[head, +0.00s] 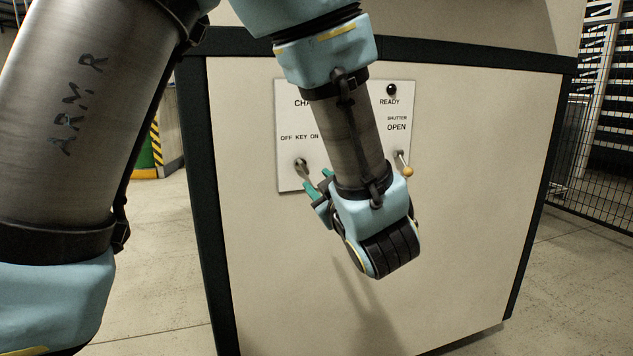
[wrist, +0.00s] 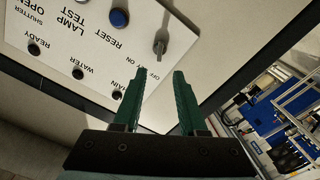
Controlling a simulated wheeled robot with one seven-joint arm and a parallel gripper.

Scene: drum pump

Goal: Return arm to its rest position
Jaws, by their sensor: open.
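My gripper (head: 318,187) is in front of the white control panel (head: 287,118), low at its left side. Its two green fingers are apart with nothing between them, as the wrist view (wrist: 159,72) shows. The key switch (head: 301,166) is just above and left of the fingertips in the head view. In the wrist view the grey key (wrist: 160,42) stands beyond the tips, and I see no contact. My arm hides the middle of the panel in the head view.
The panel is on a large cream cabinet (head: 470,250) with dark edges. A shutter lever with a wooden knob (head: 407,172) sticks out at the panel's right. A blue reset button (wrist: 119,18) shows in the wrist view. A mesh fence (head: 600,130) stands at right. Floor at left is clear.

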